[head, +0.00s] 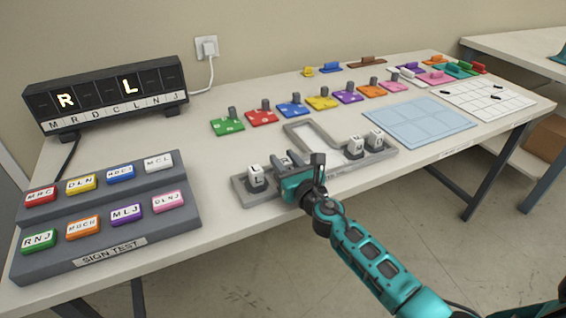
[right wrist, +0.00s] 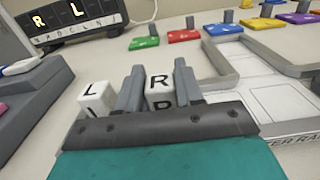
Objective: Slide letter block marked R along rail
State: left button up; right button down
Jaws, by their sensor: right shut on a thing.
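The letter block marked R (right wrist: 160,82) is white with a dark R and stands between the two grey fingers of my right gripper (right wrist: 160,86), which is shut on it. In the head view the right gripper (head: 290,176) is over the grey rail (head: 340,170), and the R block (head: 284,158) is mostly hidden behind it. A white block marked L (head: 256,175) sits on the rail to the left of the gripper, apart from it in the right wrist view (right wrist: 95,97). Two more white letter blocks (head: 356,145) stand at the rail's right end. My left gripper is not in view.
A dark display (head: 105,97) with lit R and L stands at the back left. A grey stand (head: 165,213) of coloured letter buttons, labelled SIGN TEST, is at the front left. Coloured tiles with grey knobs (head: 291,108) line up behind the rail. A light blue mat (head: 420,122) lies to the right.

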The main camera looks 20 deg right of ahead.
jog(key=shift+a, duration=0.15)
jog(key=c, duration=0.6)
grip_release()
jog(key=shift+c, duration=0.2)
jog(key=shift+s, duration=0.1)
jog(key=s, duration=1.2)
jog(key=shift+s+d, duration=0.35)
